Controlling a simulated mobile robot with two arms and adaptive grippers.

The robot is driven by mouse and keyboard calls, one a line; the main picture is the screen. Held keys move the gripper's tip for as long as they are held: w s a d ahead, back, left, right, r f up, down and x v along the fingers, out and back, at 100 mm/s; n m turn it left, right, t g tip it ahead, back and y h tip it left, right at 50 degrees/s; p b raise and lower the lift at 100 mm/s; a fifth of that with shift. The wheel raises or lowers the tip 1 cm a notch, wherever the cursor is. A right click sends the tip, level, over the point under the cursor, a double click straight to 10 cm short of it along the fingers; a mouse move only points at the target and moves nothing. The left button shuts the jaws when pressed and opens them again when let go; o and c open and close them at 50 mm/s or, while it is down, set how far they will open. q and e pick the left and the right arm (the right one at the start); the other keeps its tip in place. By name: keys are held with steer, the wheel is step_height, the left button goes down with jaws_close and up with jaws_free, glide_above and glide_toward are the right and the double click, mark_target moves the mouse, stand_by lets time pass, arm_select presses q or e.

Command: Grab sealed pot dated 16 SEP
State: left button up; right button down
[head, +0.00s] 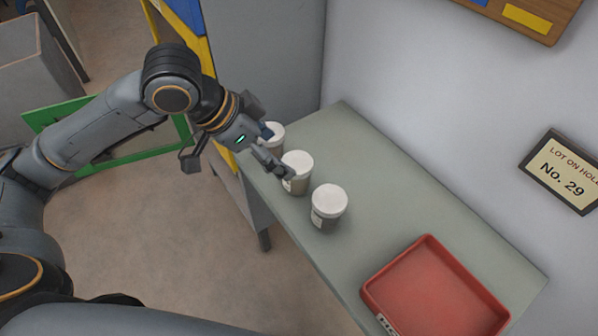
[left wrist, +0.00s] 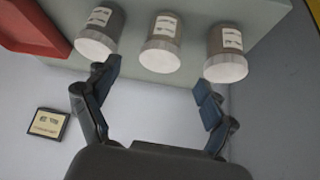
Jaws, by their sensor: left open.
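Three white-lidded pots with pale labels stand in a row on the grey-green bench: a far pot (head: 273,134), a middle pot (head: 298,170) and a near pot (head: 328,206). My left gripper (head: 277,150) is open and empty beside the far and middle pots, partly covering both. In the left wrist view the picture is turned over. The middle pot (left wrist: 162,43) shows between and beyond the spread fingers (left wrist: 157,76), with the near pot (left wrist: 100,30) left and the far pot (left wrist: 227,52) right. The label print is too small to read, so I cannot tell which says 16 SEP. My right gripper is out of view.
A red tray (head: 435,285) lies empty on the near part of the bench (head: 385,185). A "LOT ON HOLD No. 29" sign (head: 562,172) hangs on the wall at right. The bench between the pots and the wall is clear.

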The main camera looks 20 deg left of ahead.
mark_target(290, 164)
arm_select(q)
steer(key=x, duration=0.2)
steer(key=shift+w+d+f, duration=0.15)
steer(key=shift+d+f, duration=0.1)
steer(key=shift+f, duration=0.05)
steer(key=shift+w+d+f, duration=0.2)
steer(key=shift+d+f, duration=0.05)
steer(key=shift+f, duration=0.2)
steer(key=shift+a+x, duration=0.15)
steer(key=shift+x, duration=1.05)
steer(key=shift+a+x, duration=0.15)
steer(key=shift+x, duration=1.05)
steer(key=shift+s+f, duration=0.1)
steer(key=shift+s, duration=0.05)
steer(key=c, duration=1.3)
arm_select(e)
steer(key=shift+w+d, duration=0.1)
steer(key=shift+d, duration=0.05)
